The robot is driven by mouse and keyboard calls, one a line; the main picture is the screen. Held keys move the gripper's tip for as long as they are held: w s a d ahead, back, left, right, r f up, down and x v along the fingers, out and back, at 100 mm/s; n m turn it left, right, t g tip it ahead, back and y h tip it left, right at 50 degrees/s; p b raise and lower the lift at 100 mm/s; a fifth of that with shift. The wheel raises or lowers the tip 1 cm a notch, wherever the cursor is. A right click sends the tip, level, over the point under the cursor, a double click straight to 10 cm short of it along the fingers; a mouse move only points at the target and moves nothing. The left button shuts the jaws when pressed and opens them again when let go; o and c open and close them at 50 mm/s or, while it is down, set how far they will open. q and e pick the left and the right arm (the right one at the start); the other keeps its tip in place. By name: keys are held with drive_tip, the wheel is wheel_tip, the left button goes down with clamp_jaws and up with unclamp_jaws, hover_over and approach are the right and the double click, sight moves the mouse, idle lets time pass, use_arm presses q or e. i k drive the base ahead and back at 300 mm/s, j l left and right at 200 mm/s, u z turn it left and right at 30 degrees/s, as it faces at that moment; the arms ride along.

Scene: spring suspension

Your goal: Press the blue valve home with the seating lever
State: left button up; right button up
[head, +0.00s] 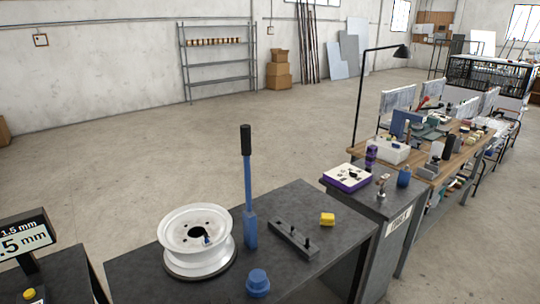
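A white wheel rim (184,225) lies flat on the dark bench, on a dark round base. A small blue part, which looks like the blue valve (207,240), stands in the rim's near side. How deep it sits is too small to tell. A blue lever with a black grip, which looks like the seating lever (248,185), stands upright just right of the rim. Its wide lower end is at the bench top. Neither of my grippers is in view, and nothing is seen holding the lever.
A blue round knob-like part (258,282) is at the bench's front. A display reading 1.5 mm (25,240) stands left. The bench (285,196) is bare behind the block.

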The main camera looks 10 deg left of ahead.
sight(245, 129)
drive_tip(key=u, duration=0.75)
drive_tip(key=i+l+u, duration=0.1)
drive_tip(key=l+u, duration=0.3)
drive_tip(key=i+l+u, duration=0.1)
drive_tip(key=l+u, duration=0.15)
drive_tip(key=u, duration=0.15)
drive_tip(key=l+u, duration=0.65)
drive_tip(key=u, duration=0.15)
